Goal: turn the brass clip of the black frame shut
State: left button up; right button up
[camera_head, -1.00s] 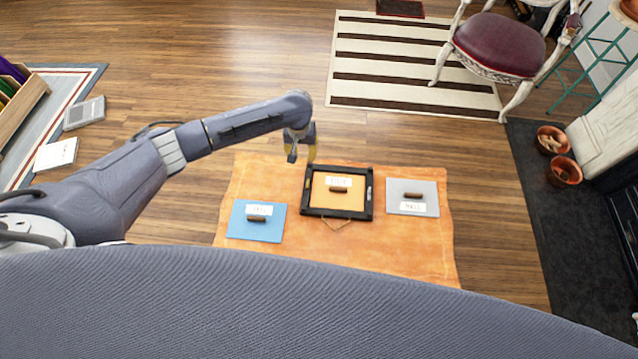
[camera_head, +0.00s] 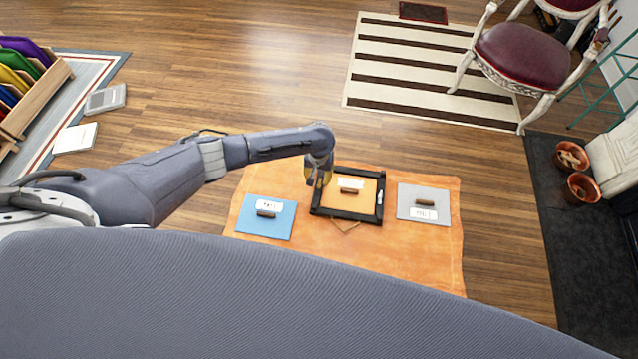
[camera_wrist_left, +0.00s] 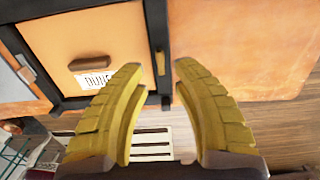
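The black frame (camera_head: 345,215) lies on an orange cloth, with an orange panel (camera_head: 357,203) inside that carries a brown handle and a white label. My left gripper (camera_head: 318,182) is over the frame's left side, pointing down. In the left wrist view its two yellow fingers (camera_wrist_left: 159,67) are open and empty. The small brass clip (camera_wrist_left: 160,63) shows between the fingertips, lengthwise along the black frame's bar (camera_wrist_left: 155,22). I cannot tell whether a finger touches it. In the head view the gripper hides this clip. A pale fitting (camera_head: 380,197) shows on the frame's right side.
A blue panel (camera_head: 258,225) lies left of the frame and a grey panel (camera_head: 413,196) right of it, both with brown handles, on the orange cloth (camera_head: 400,262). A striped rug (camera_head: 400,75) and a red-seated chair (camera_head: 520,55) are beyond. Wooden floor lies between.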

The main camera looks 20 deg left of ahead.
aim_at(319, 184)
pick_arm(q)
jog(key=shift+f, duration=2.6)
jog(key=shift+o, duration=0.2)
grip_shut()
